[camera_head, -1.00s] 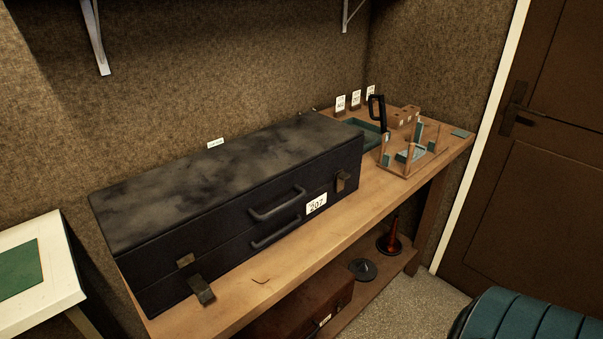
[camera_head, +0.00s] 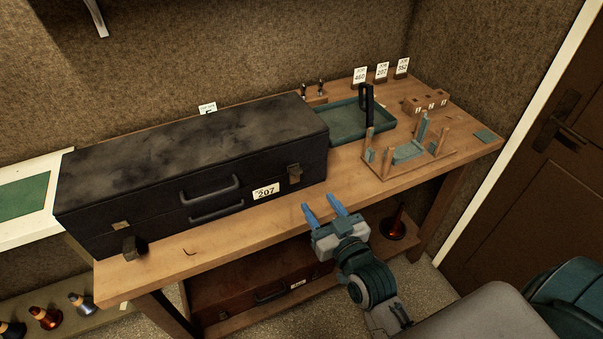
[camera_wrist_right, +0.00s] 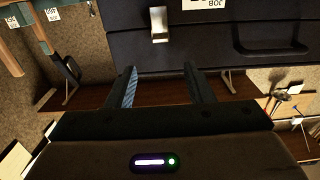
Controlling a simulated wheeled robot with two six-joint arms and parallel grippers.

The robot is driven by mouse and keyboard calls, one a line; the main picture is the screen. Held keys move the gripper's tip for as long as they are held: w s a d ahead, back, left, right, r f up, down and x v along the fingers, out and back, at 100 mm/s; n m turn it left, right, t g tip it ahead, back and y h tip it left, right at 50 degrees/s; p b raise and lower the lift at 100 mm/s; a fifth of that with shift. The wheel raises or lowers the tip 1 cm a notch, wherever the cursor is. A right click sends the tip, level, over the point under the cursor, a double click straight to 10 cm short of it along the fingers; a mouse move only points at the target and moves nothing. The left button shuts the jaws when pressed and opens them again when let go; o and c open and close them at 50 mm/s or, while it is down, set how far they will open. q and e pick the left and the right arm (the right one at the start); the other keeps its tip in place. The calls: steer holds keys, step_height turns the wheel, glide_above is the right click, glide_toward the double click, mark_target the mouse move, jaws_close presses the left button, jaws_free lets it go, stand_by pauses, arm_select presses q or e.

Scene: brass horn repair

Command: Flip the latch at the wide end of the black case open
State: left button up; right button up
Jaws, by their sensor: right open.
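The black case (camera_head: 150,165) lies shut along the bench, with two handles and a job 207 tag on its front. The latch near its right end (camera_head: 294,172) is up against the front, across the lid seam. The latch near its left end (camera_head: 133,247) hangs out and down, away from its catch plate. My right gripper (camera_head: 321,207) is open and empty, in front of the bench edge, below and right of the right latch. In the right wrist view the right latch (camera_wrist_right: 159,24) appears beyond the open fingers (camera_wrist_right: 164,86), not touching them. My left gripper is not in view.
A green tray (camera_head: 345,125) and a wooden stand (camera_head: 410,158) occupy the bench right of the case. A brown case (camera_head: 250,290) is on the shelf below.

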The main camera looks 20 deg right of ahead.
mark_target(298, 174)
steer(key=w+p, duration=0.1)
steer(key=w, duration=0.4)
steer(key=w+p, duration=0.2)
steer(key=w, duration=0.2)
steer(key=shift+w+a, duration=0.2)
steer(key=shift+w, duration=0.5)
steer(key=shift+c, duration=0.5)
